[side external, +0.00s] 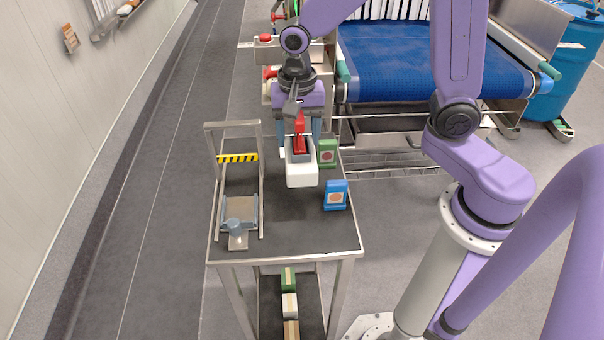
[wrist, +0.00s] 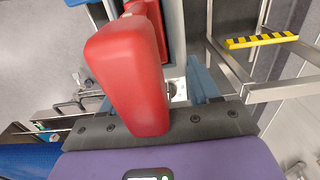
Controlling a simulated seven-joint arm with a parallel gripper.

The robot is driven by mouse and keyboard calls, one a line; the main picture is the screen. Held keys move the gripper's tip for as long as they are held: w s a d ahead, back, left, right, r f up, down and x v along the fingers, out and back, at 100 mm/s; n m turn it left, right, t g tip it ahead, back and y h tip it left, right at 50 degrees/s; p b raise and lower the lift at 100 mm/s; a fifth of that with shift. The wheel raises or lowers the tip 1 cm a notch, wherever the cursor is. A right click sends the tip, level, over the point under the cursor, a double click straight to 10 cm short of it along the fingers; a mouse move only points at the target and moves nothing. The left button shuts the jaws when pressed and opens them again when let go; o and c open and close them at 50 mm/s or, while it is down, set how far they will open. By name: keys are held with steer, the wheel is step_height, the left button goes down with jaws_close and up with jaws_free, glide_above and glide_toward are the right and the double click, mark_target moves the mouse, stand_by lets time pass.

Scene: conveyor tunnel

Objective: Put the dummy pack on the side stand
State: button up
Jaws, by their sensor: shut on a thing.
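My gripper (side external: 302,138) is shut on the red handle of a red-handled white block (side external: 302,175) with a grey upper part. In the wrist view the red handle (wrist: 135,75) sits large between the blue fingers (wrist: 200,80) and hides much of what is below. The block is over the middle of the dark-topped table (side external: 290,235); I cannot tell whether it touches it. A green pack (side external: 327,152) stands just right of the block, and a blue pack (side external: 335,196) stands to its lower right. No label shows which is the dummy pack, or which surface is the side stand.
A metal frame (side external: 262,185) with a yellow-black striped bar (side external: 237,158) and a grey fixture (side external: 238,212) stands on the table's left. A blue conveyor (side external: 430,62) lies behind at right. Several boxes (side external: 290,305) lie on the lower shelf.

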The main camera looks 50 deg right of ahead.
steer(key=shift+f, duration=4.15)
steer(key=shift+f, duration=0.2)
steer(key=o, duration=1.5)
steer(key=shift+r, duration=0.15)
step_height(320, 180, up, 12)
steer(key=shift+r, duration=0.1)
steer(key=s+d+n, duration=0.1)
steer(key=s+n, duration=0.5)
steer(key=n, duration=0.1)
steer(key=s+d+n, duration=0.1)
steer(key=s+n, duration=0.6)
steer(key=s+d+n, duration=0.2)
steer(key=s+n, duration=0.5)
steer(key=shift+s+r+n, duration=0.15)
steer(key=shift+s+n, duration=0.05)
steer(key=shift+n, duration=0.1)
